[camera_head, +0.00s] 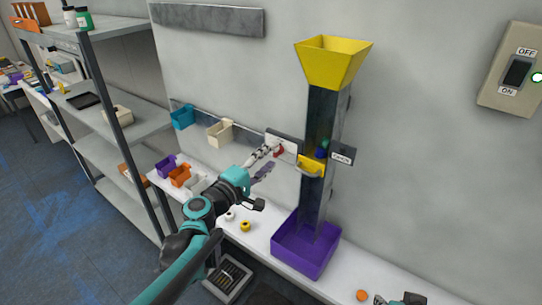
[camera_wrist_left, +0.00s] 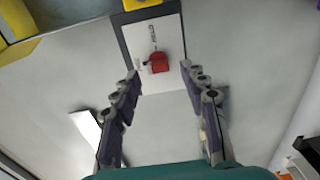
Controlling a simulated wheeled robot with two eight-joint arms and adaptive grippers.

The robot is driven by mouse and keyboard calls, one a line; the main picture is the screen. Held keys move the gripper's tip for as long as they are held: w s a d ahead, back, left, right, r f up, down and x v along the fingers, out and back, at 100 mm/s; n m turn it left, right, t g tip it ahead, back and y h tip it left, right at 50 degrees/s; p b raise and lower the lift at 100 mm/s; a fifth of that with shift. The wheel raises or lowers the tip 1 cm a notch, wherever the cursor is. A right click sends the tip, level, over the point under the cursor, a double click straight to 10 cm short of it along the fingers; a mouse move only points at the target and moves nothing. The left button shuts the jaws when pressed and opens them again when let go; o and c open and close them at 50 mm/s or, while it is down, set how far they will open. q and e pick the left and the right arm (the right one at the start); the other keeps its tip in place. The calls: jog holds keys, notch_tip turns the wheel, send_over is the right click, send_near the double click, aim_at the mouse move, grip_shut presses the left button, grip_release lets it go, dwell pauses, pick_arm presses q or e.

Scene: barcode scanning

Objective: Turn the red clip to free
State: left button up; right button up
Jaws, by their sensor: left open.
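The red clip (camera_head: 279,150) sits on a white panel (camera_head: 288,143) left of the clear chute in the head view, partly hidden by my gripper. In the left wrist view the red clip (camera_wrist_left: 158,63) is near the top centre, on the white panel (camera_wrist_left: 172,38) with a dark edge. My left gripper (camera_head: 268,160) is at the panel. Its fingers (camera_wrist_left: 160,76) are spread on either side of the clip in the left wrist view, with nothing visibly held. I cannot tell whether they touch the panel. Part of my right gripper (camera_head: 400,299) shows at the bottom edge; its fingers are unclear.
A chute (camera_head: 322,110) with a yellow funnel (camera_head: 334,60) stands above a purple bin (camera_head: 304,252). A yellow piece (camera_head: 311,167) and a "Catch" label (camera_head: 341,156) are beside the clip's panel. Small bins (camera_head: 180,176) and shelves (camera_head: 110,100) are at left.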

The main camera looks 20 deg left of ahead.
pick_arm(q)
jog(key=v, duration=1)
jog(key=s+d+f+m+g+b, duration=0.2)
jog(key=d+f+m+b, duration=0.15)
jog(key=f, duration=0.45)
jog(key=s+d+f+m+g+y+b, duration=0.1)
jog(key=s+d+f+m+g+b, duration=0.2)
jog(key=f, duration=0.4)
jog(key=s+d+f+m+g+b, duration=0.2)
jog(key=f+b, duration=0.3)
jog(key=f, duration=0.3)
jog(key=s+a+f+m+g+y+b, duration=0.1)
jog(key=s+a+f+m+y+b, duration=0.1)
jog(key=f, duration=0.4)
jog(key=s+a+f+m+g+y+b, duration=0.2)
jog(key=s+f+m+y+b, duration=0.1)
jog(key=s+f+b, duration=0.2)
jog(key=shift+s+f+m, duration=0.2)
jog(key=shift+f+m, duration=0.15)
jog(key=shift+f, duration=0.15)
jog(key=shift+a, duration=0.1)
